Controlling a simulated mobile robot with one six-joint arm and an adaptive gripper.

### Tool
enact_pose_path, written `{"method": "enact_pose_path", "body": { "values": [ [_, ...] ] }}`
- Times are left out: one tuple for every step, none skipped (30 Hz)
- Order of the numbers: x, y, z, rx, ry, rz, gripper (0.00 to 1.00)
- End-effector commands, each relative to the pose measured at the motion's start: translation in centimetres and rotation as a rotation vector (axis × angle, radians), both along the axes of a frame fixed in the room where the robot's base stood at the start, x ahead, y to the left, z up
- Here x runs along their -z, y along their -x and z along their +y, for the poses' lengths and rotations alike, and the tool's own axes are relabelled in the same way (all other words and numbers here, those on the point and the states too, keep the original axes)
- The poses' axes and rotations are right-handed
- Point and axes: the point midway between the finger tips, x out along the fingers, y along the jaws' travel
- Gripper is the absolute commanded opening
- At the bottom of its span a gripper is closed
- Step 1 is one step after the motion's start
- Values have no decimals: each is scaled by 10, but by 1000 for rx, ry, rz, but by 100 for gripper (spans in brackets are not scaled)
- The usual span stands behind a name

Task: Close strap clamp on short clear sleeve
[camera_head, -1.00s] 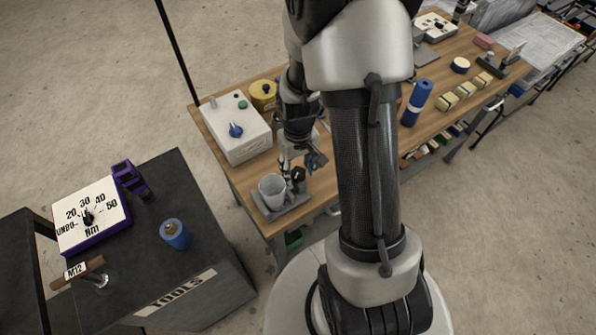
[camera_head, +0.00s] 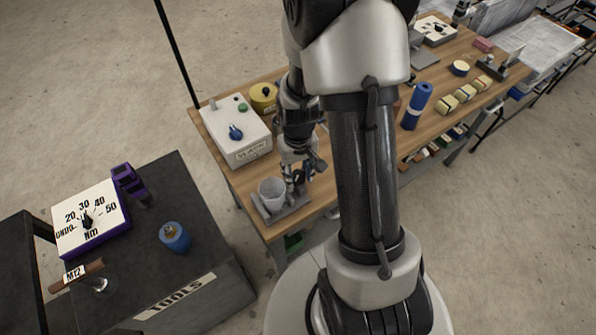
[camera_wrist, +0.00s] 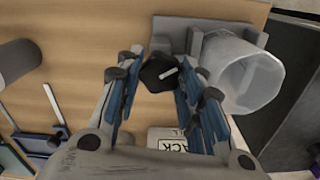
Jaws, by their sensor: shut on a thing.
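The short clear sleeve (camera_head: 271,190) is a translucent cup-like tube on a grey fixture (camera_head: 289,214) at the near end of the wooden bench. In the wrist view the sleeve (camera_wrist: 245,72) lies right of my fingers, with its open end showing. A black knob with a white line (camera_wrist: 158,70) sits between my blue-padded fingertips, left of the sleeve. My gripper (camera_wrist: 156,80) is shut on this knob; it also shows in the head view (camera_head: 296,172) beside the sleeve. I cannot make out the strap itself or whether it is tight.
A white box (camera_head: 237,131) with a blue dial and a SLACK label stands behind the sleeve. A yellow round object (camera_head: 262,96) is next to it. A blue roll (camera_head: 417,104) stands to the right. A dark tool cart (camera_head: 190,218) is at the left.

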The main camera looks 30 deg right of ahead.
Motion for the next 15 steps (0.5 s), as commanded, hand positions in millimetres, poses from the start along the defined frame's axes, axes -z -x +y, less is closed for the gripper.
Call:
{"method": "enact_pose_path", "body": {
  "values": [
    [0, 0, 0, 18, 0, 0, 11],
    [-1, 0, 0, 34, 0, 0, 11],
    [-1, 0, 0, 55, 0, 0, 11],
    [-1, 0, 0, 68, 0, 0, 11],
    [-1, 0, 0, 76, 0, 0, 11],
    [0, 0, 0, 79, 0, 0, 11],
    [0, 0, 0, 78, 0, 0, 11],
    [0, 0, 0, 78, 0, 0, 11],
    [0, 0, 0, 78, 0, 0, 11],
    [0, 0, 0, 77, 0, 0, 11],
    [0, 0, 0, 77, 0, 0, 11],
    [0, 0, 0, 77, 0, 0, 36],
    [0, 0, 0, 77, 0, 0, 38],
    [0, 0, 0, 77, 0, 0, 40],
    [0, 0, 0, 77, 0, 0, 43]
  ]
}}
